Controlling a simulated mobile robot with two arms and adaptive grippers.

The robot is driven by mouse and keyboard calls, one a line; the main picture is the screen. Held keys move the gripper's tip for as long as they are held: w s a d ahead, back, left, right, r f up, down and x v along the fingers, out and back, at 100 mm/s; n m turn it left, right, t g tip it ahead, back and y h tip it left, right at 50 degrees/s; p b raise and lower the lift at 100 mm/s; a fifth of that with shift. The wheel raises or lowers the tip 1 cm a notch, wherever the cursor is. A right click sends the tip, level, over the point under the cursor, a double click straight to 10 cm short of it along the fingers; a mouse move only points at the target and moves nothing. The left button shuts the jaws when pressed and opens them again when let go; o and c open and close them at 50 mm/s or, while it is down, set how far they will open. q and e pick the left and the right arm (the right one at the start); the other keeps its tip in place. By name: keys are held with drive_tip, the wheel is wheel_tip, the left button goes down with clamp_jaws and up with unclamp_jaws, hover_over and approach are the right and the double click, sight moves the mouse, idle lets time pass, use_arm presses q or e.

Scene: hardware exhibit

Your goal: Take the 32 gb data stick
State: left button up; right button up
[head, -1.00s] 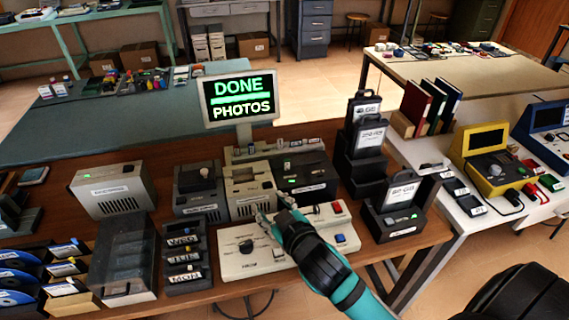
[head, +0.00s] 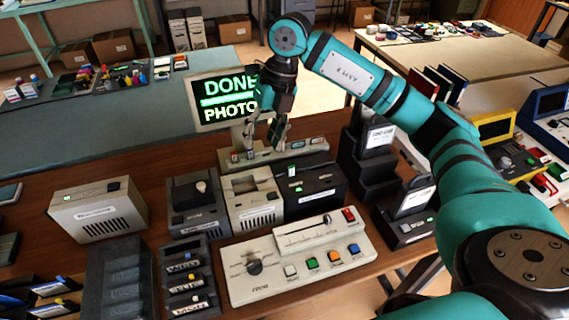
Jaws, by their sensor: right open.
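A long beige rack (head: 270,157) behind the machines holds several small stick-like pieces; their labels are too small to read, so I cannot tell which is the 32 gb data stick. My left gripper is not in view.
A monitor (head: 222,101) reading "DONE" and "PHOTO" stands behind the rack, partly covered by my right gripper. A beige control panel (head: 297,262) with a knob, slider and coloured buttons lies in front. Black stepped stands (head: 368,165) stand to the right.

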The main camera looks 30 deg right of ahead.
drive_tip(key=d+r+m+h, duration=0.2)
drive_tip(key=d+h, duration=0.1)
drive_tip(key=d, duration=0.5)
drive_tip(key=p, duration=0.2)
hover_over(292, 166)
drive_tip(key=shift+g, duration=0.3)
drive_tip(key=f, duration=1)
drive_tip(key=shift+s+d+f, duration=0.1)
drive_tip(key=shift+s+d, duration=0.1)
drive_tip(key=shift+s, duration=0.1)
drive_tip(key=shift+f, duration=0.55)
drive_tip(key=shift+w+a+f+p, duration=0.1)
drive_tip(key=shift+f+p, duration=0.2)
drive_tip(key=shift+f, duration=0.05)
wheel_tip(292, 166, down, 4)
drive_tip(key=shift+w+a+r+p, duration=0.15)
drive_tip(key=shift+r+p, duration=0.05)
drive_tip(key=shift+p, duration=0.5)
drive_tip(key=shift+f, duration=0.4)
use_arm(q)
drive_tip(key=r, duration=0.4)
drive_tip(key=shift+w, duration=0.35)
